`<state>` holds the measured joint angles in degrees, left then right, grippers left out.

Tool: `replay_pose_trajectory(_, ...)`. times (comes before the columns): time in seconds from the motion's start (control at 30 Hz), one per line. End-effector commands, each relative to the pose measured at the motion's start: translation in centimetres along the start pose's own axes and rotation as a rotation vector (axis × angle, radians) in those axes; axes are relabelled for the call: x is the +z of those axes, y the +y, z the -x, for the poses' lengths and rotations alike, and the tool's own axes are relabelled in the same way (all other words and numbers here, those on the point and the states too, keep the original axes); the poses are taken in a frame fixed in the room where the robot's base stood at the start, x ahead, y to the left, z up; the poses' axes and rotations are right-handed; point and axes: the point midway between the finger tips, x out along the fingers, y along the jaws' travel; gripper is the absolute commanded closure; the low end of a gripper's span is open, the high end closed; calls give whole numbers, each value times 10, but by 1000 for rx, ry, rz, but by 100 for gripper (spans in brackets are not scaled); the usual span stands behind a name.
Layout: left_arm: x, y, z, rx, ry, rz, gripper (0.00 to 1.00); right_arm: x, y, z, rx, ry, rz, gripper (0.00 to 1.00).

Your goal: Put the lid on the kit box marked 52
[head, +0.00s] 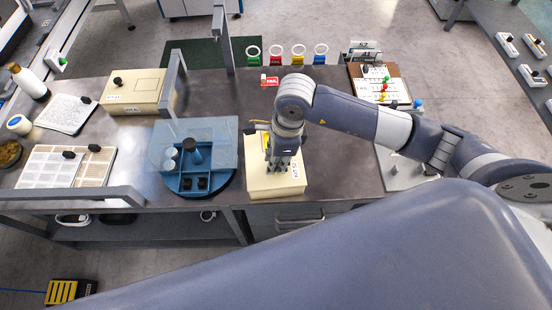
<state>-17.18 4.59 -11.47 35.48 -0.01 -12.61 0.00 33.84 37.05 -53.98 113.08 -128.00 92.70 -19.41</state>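A cream box (258,182) stands at the front middle of the table with a small label (295,172) on its right side, too small to read surely. My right gripper (283,166) points down over this box; its fingers hide part of the top, and I cannot tell whether they are open or hold anything. A second cream box (150,92) stands at the back left, with a black knob (117,80) on its flat top and a small label at its front. I cannot tell which box is marked 52, nor a separate lid. My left gripper is not in view.
Grey rails (70,193) edge the table. Papers and jars lie at left. A red tag (270,81), coloured rings and a clipboard (398,72) are at the back and right.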

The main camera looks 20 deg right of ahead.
Motion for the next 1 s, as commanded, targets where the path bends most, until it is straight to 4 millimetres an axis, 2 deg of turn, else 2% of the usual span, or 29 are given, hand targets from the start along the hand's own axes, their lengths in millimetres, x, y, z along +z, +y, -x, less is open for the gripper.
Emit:
replay_pose_trajectory(0.47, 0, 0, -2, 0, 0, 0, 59, 0, 0, 0, -1, -1, 1, 100)
replay_pose_trajectory(0.5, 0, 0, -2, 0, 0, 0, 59, 0, 0, 0, -1, -1, 1, 70)
replay_pose_trajectory(0.57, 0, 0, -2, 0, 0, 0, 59, 0, 0, 0, 0, -1, 1, 56)
replay_pose_trajectory(0.8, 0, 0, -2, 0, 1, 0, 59, 0, 0, 0, 0, 0, 1, 56)
replay_pose_trajectory(0.83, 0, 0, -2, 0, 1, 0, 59, 0, 0, -1, 1, 0, 0, 53)
replay_pose_trajectory(0.93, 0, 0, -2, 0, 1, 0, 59, 0, 0, -1, 1, 0, 0, 36)
replay_pose_trajectory(1.0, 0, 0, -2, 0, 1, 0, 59, 0, 0, -1, 1, 0, 0, 36)
